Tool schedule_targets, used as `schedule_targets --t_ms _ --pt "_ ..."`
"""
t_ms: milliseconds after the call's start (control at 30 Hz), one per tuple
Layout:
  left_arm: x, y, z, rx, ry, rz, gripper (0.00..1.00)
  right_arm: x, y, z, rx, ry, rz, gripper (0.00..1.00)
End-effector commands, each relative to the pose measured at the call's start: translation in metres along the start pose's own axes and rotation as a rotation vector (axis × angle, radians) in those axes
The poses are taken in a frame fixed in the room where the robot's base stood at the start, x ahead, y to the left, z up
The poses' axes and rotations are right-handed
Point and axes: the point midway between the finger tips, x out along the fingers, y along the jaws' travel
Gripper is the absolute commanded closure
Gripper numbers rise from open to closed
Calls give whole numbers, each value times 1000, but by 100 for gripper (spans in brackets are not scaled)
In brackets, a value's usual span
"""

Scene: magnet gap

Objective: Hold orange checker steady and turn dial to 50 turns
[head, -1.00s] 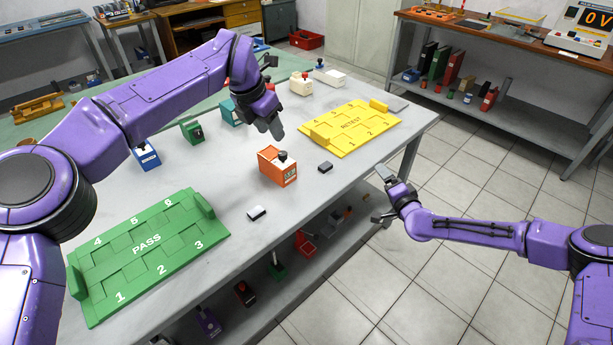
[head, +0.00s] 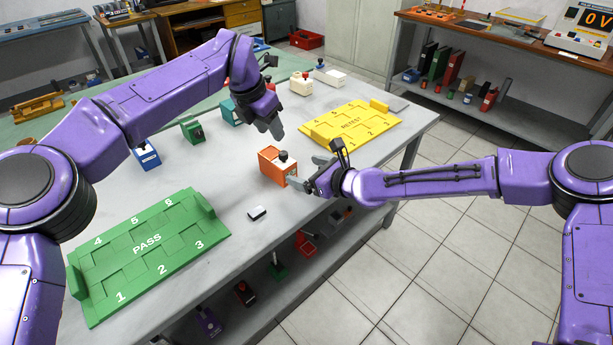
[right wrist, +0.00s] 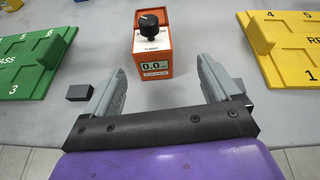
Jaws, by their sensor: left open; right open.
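The orange checker (head: 271,165) stands upright on the grey table, with a black dial (head: 283,156) on top. In the right wrist view the checker (right wrist: 153,59) shows its black dial (right wrist: 149,25) and a display that reads 0.0. My right gripper (head: 304,173) is open at the table's front edge, close to the checker. In the right wrist view its fingers (right wrist: 163,85) are spread, with the checker just ahead of and between them, apart from both. My left gripper (head: 276,130) is open and empty above the table, behind and above the checker.
The green PASS tray (head: 215,235) lies at left and the yellow RETEST tray (head: 335,138) at right. Blue (head: 147,154), green (head: 191,130) and white (head: 302,86) checkers stand farther back.

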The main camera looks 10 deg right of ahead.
Motion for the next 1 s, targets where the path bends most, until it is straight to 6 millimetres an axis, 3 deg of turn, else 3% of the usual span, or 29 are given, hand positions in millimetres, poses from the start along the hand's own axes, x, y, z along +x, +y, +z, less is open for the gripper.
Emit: schedule_targets --t_ms 167,600,767,1000 --pt "0 0 0 -1 0 0 57 10 11 -12 87 38 21 11" --pt "0 0 0 0 0 0 57 94 12 -15 85 35 20 11" --pt "0 0 0 0 0 0 57 106 12 -14 85 33 19 11" --pt "0 0 0 0 0 0 57 107 12 -14 85 33 19 11"
